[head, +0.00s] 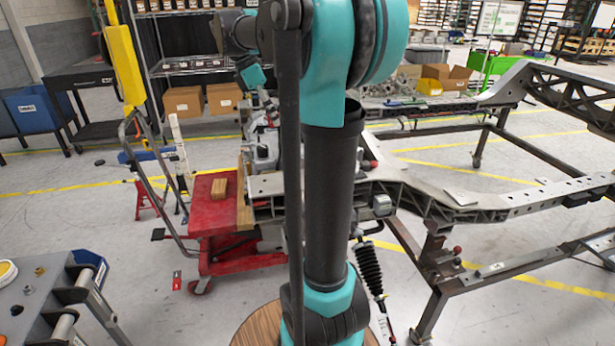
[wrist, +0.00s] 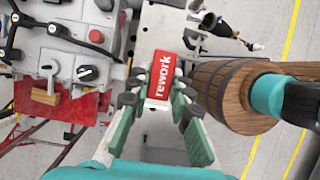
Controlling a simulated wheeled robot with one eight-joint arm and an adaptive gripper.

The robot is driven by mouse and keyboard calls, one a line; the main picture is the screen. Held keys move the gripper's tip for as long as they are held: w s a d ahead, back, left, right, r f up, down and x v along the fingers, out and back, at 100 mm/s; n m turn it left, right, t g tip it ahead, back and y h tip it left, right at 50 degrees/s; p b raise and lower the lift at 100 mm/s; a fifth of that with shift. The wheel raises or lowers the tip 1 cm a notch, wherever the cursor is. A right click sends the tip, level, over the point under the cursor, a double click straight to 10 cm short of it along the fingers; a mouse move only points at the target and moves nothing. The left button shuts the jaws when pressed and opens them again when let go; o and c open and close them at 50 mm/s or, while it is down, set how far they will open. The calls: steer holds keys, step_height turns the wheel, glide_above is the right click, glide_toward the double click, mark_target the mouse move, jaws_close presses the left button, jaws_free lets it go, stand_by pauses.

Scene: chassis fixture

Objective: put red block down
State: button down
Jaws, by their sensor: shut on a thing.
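The red block (wrist: 161,75), with the white word "rework" on it, sits between the fingers of my gripper (wrist: 159,96) in the wrist view.
A grey housing with black knobs (wrist: 82,66) stands close left of the gripper. The red cart (head: 214,215) carries a wooden block (head: 219,187). The chassis frame (head: 460,205) runs to the right. A grey bench (head: 40,305) is at front left.

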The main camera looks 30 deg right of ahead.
mark_target(282, 182)
step_height(282, 182, down, 20)
steer(key=shift+r, duration=0.2)
steer(key=shift+f, duration=0.1)
stand_by(0.3)
steer(key=c, duration=1.4)
jaws_free()
steer(key=s+v, duration=0.1)
steer(key=v, duration=1.1)
steer(key=s+a+f+m+t+y, duration=0.2)
steer(key=s+f+m, duration=0.5)
steer(key=s+f, duration=0.3)
steer(key=s+a+f+m+t+y, duration=0.2)
steer(key=s+f+m+t, duration=0.1)
steer(key=s+f+m, duration=0.5)
step_height(282, 182, down, 3)
steer(key=shift+s+a+r+m+y, duration=0.1)
steer(key=shift+s+a+m+y, duration=0.2)
steer(key=shift+s, duration=0.65)
